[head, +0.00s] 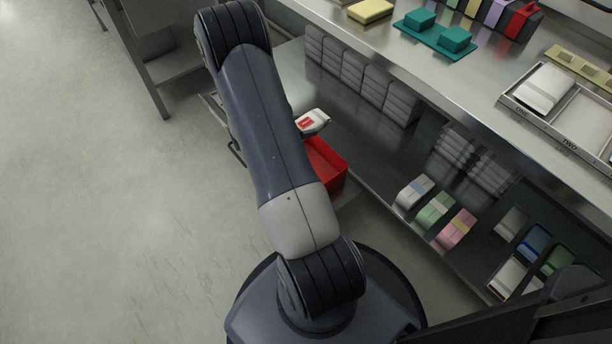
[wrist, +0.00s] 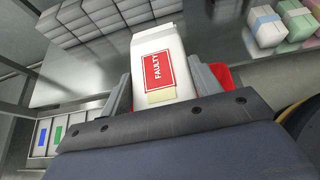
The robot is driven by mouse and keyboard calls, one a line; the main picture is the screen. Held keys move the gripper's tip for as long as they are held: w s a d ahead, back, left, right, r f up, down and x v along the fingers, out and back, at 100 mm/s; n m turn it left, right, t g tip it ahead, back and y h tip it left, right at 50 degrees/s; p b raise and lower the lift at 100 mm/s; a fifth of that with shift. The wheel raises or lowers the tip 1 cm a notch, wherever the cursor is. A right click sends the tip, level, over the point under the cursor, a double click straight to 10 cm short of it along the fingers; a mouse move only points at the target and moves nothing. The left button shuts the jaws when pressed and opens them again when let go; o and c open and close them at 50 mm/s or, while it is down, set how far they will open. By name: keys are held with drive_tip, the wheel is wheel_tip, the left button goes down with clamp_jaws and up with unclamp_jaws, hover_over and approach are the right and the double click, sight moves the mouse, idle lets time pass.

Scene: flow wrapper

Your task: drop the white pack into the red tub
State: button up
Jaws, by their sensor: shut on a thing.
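The white pack (wrist: 158,50) with a red "FAULTY" label is held between the fingers of my gripper (wrist: 164,85) in the wrist view. In the head view the pack (head: 313,121) shows just right of my arm, which hides the gripper. The red tub (head: 327,168) is below the pack in the head view, partly hidden by my arm. The pack is apart from the tub, and the tub's inside is mostly hidden.
A steel counter (head: 420,68) with a teal tray (head: 434,36) and a two-part tray (head: 560,133) runs along the right. The shelf below holds stacked grey packs (head: 352,72) and banded packs (head: 435,210). Open floor (head: 110,220) lies to the left.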

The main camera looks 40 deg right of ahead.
drive_tip(key=shift+s+d+f+m+g+b, duration=0.2)
drive_tip(key=shift+s+d+f+m+g, duration=0.1)
drive_tip(key=shift+s+f, duration=0.25)
drive_tip(key=shift+s+d+f+m+g+b, duration=0.2)
drive_tip(key=shift+s+d+f+g, duration=0.1)
drive_tip(key=shift+f, duration=0.35)
wheel_tip(320, 180, down, 6)
drive_tip(key=b, duration=0.3)
drive_tip(key=shift+r, duration=0.15)
drive_tip(key=o, duration=1.1)
drive_tip(key=p+v, duration=0.2)
drive_tip(key=v, duration=0.9)
drive_tip(key=shift+p, duration=0.35)
drive_tip(key=shift+s+d, duration=0.1)
